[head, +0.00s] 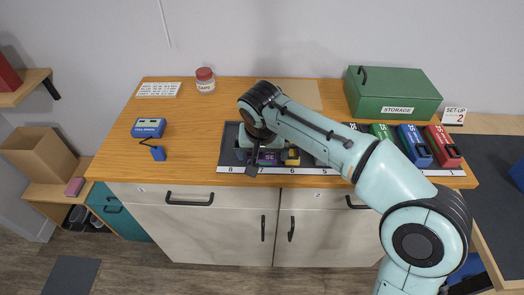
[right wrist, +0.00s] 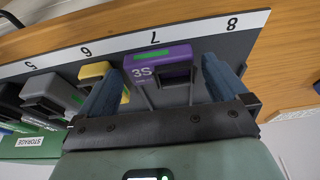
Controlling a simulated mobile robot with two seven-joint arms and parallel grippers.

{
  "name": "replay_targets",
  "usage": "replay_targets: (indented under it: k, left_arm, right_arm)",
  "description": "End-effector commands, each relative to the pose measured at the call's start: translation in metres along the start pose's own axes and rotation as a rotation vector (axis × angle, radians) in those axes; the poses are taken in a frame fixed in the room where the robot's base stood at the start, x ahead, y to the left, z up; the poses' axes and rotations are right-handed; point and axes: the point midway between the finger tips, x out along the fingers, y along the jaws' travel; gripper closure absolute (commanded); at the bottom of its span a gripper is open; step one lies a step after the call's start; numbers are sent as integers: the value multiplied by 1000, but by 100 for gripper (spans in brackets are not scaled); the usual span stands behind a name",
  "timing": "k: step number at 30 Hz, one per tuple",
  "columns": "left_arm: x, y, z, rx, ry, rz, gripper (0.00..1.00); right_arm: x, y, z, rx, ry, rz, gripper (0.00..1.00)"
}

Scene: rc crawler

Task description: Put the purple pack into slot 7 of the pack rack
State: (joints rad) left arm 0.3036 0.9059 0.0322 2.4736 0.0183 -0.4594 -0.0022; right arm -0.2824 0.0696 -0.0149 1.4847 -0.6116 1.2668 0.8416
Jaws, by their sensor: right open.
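The purple pack (right wrist: 178,57), marked 3S, sits in the pack rack (right wrist: 238,48) at the number 7 in the right wrist view. In the head view the purple pack (head: 268,158) is partly hidden by my right gripper. My right gripper (right wrist: 162,68) is open, with one blue finger on each side of the pack. Whether the fingers touch it I cannot tell. In the head view the right gripper (head: 256,160) is over the left part of the rack (head: 228,160). My left gripper is not in view.
A yellow pack (right wrist: 94,70) and a grey pack (right wrist: 50,92) stand beside slot 7. Slot 8 looks empty. Green, blue (head: 414,146) and red (head: 443,147) packs stand at the right end. A green storage box (head: 395,98) is behind. A blue charger (head: 148,128) lies left.

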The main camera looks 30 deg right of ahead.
Motion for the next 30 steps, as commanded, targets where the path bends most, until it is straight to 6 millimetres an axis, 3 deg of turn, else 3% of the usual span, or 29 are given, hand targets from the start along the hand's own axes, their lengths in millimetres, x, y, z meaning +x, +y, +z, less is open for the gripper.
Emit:
replay_targets:
  k: [5, 12, 18, 24, 30]
  left_arm:
    - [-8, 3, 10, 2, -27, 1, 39]
    - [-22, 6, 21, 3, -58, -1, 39]
    - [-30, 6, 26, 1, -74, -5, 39]
    - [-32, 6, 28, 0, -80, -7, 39]
    - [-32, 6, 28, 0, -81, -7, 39]
  right_arm:
    - [-21, -1, -1, -1, 3, -3, 0]
    - [-74, -1, -2, 0, 4, -4, 0]
    - [-108, 0, -2, 0, 3, -2, 0]
    - [-122, 0, -1, 0, 1, 0, 0]
    - [-123, 0, -1, 0, 1, 0, 0]
